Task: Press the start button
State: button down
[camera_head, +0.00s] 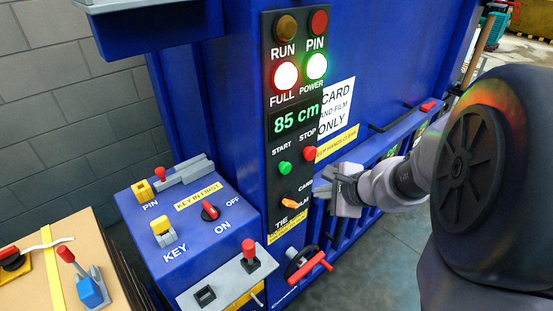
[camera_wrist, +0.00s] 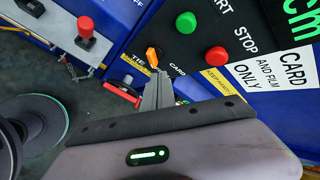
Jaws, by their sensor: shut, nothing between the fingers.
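The green start button (camera_head: 285,168) sits under the START label on the black control panel (camera_head: 275,190) of the blue machine. It also shows in the wrist view (camera_wrist: 186,22), above my gripper's fingers. The red stop button (camera_head: 309,153) is just right of it. In the wrist view my fingertips (camera_wrist: 158,74) lie just below the selector (camera_wrist: 154,56), apart from the start button.
The panel shows 85 cm on its display (camera_head: 296,118), with the FULL (camera_head: 286,75) and POWER (camera_head: 317,67) lamps lit. A blue key box (camera_head: 185,240) stands left of the panel. A red-handled wheel (camera_head: 306,265) sits below. Cardboard (camera_head: 85,225) lies at the lower left.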

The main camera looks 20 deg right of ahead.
aim_at(284, 168)
jog(key=w+a, duration=0.3)
jog(key=w, duration=0.4)
jog(key=shift+w+p, duration=0.35)
jog(key=shift+w, duration=0.05)
jog(key=shift+w, duration=0.1)
dwell(1.6)
jog(key=shift+w+a, duration=0.1)
jog(key=shift+w, duration=0.2)
